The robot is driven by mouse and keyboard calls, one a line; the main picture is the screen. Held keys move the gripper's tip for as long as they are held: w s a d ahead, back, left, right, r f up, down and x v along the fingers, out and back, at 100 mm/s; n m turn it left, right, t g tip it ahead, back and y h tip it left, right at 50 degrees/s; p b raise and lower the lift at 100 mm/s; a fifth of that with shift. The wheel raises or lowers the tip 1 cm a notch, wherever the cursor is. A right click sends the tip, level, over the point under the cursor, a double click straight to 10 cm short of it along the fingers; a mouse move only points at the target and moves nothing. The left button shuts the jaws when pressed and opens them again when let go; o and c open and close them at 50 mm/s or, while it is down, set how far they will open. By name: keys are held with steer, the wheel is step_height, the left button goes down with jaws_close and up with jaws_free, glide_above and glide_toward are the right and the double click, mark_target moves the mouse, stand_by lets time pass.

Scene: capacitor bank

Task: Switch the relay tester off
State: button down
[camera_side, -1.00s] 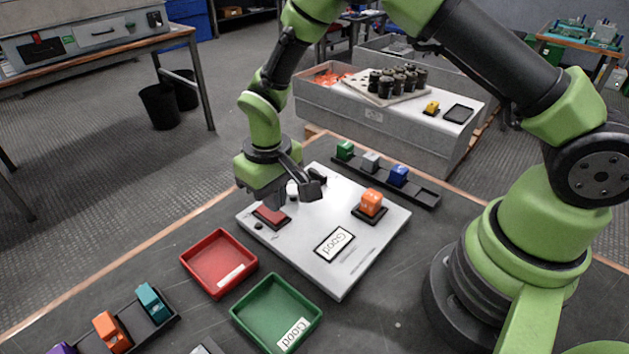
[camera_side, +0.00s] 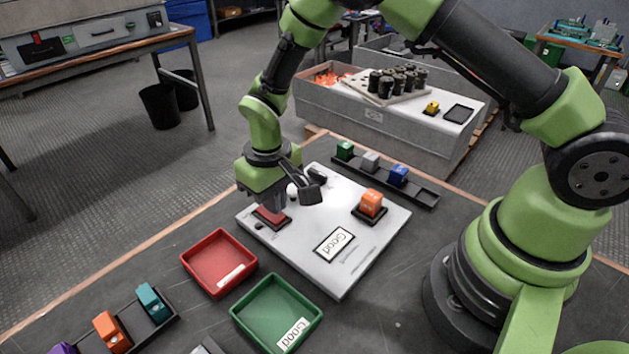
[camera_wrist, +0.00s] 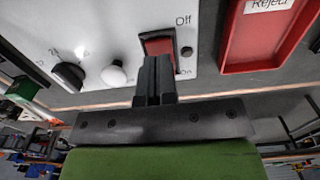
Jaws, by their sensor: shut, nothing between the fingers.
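The relay tester (camera_side: 320,262) is a white panel on the dark table, with a display reading "Good" (camera_side: 334,244). Its red rocker switch (camera_side: 268,216) is near the panel's far left corner. In the wrist view the switch (camera_wrist: 160,46) sits in a dark frame between the labels "Off" and "On". My gripper (camera_side: 281,207) is shut and empty, its tips down at the switch; in the wrist view the fingertips (camera_wrist: 155,62) cover the switch's "On" end. I cannot tell whether they touch it. An orange block (camera_side: 371,203) sits in the panel's dark socket.
A red tray (camera_side: 190,266), labelled "Reject" in the wrist view, and a green tray (camera_side: 240,318) lie in front. A black rack (camera_side: 428,195) with green, grey and blue blocks stands behind.

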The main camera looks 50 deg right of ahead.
steer(key=shift+f, duration=0.85)
stand_by(0.3)
steer(key=shift+r, duration=3.5)
steer(key=shift+r, duration=0.15)
